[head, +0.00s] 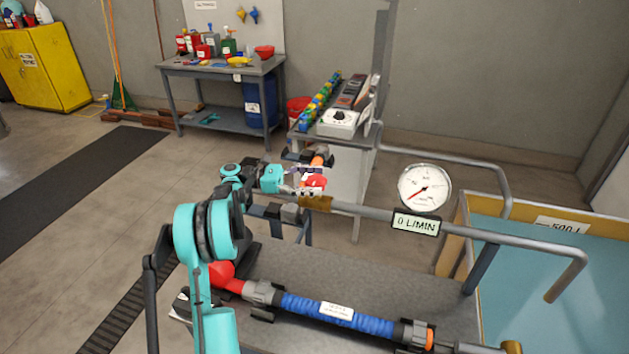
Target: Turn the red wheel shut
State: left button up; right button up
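The red wheel (316,181) sits on the pipe run near the middle of the head view, and my gripper partly hides it. My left gripper (303,181) reaches in from the left and is right at the wheel. The fingers are small and overlap the wheel, so I cannot tell whether they are closed on it. A round gauge (424,188) stands on the pipe to the right. The display (416,224) under it reads 0 L/MIN. My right gripper is not in view.
A blue hose (340,314) with grey couplings lies on the grey bench top (390,280) below the pipe. A cabinet with a white dial box (338,122) stands behind the wheel. A workbench (222,68) is further back.

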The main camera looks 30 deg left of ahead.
pick_arm(q)
jog(key=shift+s+a, duration=0.1)
jog(key=v, duration=1.2)
